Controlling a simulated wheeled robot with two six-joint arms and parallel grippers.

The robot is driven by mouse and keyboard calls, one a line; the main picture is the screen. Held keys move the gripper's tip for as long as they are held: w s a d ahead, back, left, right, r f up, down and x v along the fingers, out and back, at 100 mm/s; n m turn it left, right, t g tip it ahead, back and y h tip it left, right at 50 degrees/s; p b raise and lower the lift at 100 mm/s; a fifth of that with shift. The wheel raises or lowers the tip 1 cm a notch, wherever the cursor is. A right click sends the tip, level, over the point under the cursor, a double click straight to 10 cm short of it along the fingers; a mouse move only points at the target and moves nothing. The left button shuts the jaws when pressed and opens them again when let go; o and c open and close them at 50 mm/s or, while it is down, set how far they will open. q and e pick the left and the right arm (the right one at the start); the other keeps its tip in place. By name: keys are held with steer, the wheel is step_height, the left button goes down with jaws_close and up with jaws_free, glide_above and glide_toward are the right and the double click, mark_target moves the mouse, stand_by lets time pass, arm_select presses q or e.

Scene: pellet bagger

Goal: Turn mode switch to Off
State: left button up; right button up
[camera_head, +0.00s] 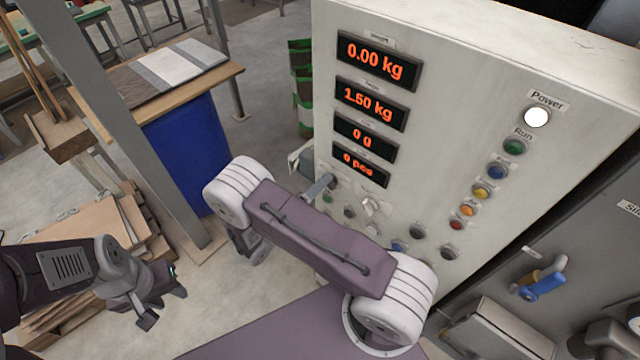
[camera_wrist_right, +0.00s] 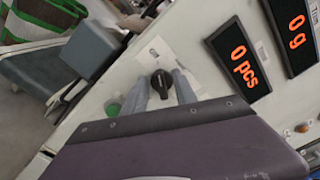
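The mode switch appears to be the black rotary knob (camera_wrist_right: 161,83) on the pale control panel (camera_head: 440,75), below a small label in the right wrist view. My right gripper (camera_wrist_right: 162,88) is open, with one grey finger on each side of the knob. I cannot tell whether the fingers touch it. My left gripper (camera_head: 165,305) is open and empty, low at the left, away from the panel.
A green button (camera_wrist_right: 112,109) sits beside the knob. Displays (camera_head: 375,62), colored buttons (camera_head: 497,170) and a white Power lamp (camera_head: 537,117) are on the panel. A blue-handled valve (camera_head: 545,285) is at the right. A wooden-topped table (camera_head: 235,72) and post stand left.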

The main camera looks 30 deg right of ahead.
steer(key=b+v, duration=0.3)
steer(key=v, duration=0.6)
